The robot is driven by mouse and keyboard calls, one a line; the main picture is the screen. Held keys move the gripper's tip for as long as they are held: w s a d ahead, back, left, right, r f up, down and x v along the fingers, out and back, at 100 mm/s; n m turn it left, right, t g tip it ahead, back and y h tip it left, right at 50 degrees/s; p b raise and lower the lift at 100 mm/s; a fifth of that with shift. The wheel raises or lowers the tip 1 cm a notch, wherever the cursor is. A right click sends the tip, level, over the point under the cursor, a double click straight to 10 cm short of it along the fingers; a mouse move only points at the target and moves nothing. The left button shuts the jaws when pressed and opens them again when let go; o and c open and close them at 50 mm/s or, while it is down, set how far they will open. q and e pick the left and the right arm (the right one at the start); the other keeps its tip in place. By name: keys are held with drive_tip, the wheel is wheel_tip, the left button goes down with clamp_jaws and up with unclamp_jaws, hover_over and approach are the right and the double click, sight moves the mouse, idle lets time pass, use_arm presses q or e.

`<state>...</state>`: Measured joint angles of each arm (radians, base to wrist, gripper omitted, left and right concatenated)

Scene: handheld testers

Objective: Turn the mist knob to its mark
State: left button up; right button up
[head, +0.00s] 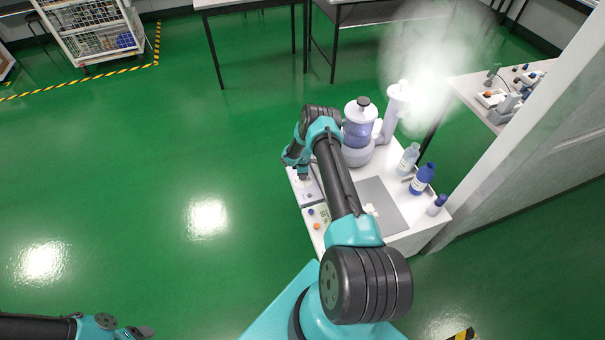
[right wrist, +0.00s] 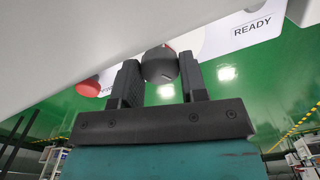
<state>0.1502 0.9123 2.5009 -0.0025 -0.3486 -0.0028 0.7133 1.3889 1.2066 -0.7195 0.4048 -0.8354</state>
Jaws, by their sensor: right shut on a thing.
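The mist knob (right wrist: 159,65) is dark and round. In the right wrist view it sits between the two fingers of my right gripper (right wrist: 160,78), which is shut on it. In the head view my right gripper (head: 296,162) is at the left side of the white cart, over a control box (head: 309,194), and hides the knob. A humidifier with a blue water tank (head: 359,128) stands behind; thick mist (head: 428,62) rises near its white nozzle. My left gripper (head: 138,332) is at the bottom left, away from the cart.
A red button (right wrist: 88,84) and a "READY" label (right wrist: 252,28) flank the knob. A clear bottle (head: 408,160), a blue bottle (head: 422,180) and a small bottle (head: 437,205) stand on the cart's right side. A grey mat (head: 385,205) lies there. Green floor is open to the left.

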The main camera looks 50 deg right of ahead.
drive_tip(key=n, duration=1.2)
idle(0.4)
drive_tip(key=o, duration=0.9)
drive_tip(key=shift+r, duration=0.15)
wheel_tip(320, 180, up, 17)
drive_tip(key=shift+r, duration=0.1)
idle(0.4)
